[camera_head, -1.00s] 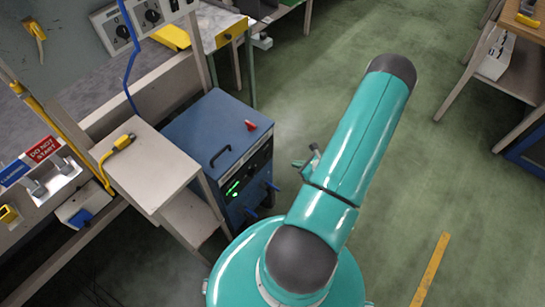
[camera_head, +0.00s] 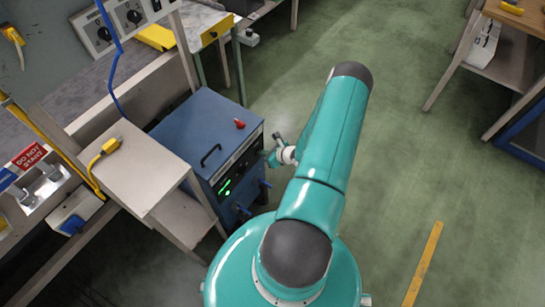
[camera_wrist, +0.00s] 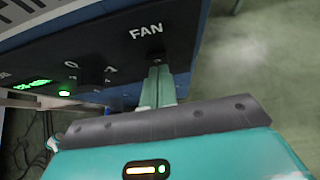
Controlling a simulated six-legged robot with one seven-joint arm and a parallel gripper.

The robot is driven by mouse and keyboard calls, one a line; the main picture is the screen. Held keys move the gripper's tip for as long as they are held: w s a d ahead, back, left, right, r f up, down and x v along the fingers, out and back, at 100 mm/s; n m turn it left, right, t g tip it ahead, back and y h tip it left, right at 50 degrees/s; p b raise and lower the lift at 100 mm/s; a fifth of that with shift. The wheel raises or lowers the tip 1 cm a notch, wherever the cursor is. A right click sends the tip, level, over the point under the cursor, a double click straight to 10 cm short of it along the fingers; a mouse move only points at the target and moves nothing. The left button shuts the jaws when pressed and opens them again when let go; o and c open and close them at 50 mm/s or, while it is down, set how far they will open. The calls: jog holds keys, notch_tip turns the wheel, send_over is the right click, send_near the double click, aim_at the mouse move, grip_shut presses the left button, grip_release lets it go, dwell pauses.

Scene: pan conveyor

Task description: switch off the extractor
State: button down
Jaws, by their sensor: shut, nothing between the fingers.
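A blue cabinet (camera_head: 200,122) stands beside a low bench, its dark front panel facing my arm. In the wrist view its dark panel (camera_wrist: 95,50) carries the white word FAN (camera_wrist: 147,31), a green lit display (camera_wrist: 33,83) and small controls. A dark control (camera_wrist: 155,56) below FAN is partly hidden by my fingers. My gripper (camera_wrist: 158,75) is shut and empty, its tips at or very close to that control; I cannot tell if they touch. In the head view my gripper (camera_head: 269,156) is small beside the cabinet's front.
A red object (camera_head: 239,124) and a dark handle (camera_head: 211,155) are on the cabinet top. Blue knobs (camera_head: 265,184) stick out of its lower front. A small bench (camera_head: 140,170) with a yellow tool (camera_head: 105,150) adjoins it. Green floor (camera_head: 400,160) is open to the right.

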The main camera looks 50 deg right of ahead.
jog(key=shift+w, duration=0.2)
jog(key=shift+w+a+r+g, duration=0.1)
jog(key=shift+w+r+g, duration=0.05)
jog(key=shift+w+g, duration=0.15)
jog(key=shift+r, duration=0.1)
dwell(0.3)
jog(key=shift+s+r, duration=0.1)
jog(key=shift+r, duration=0.55)
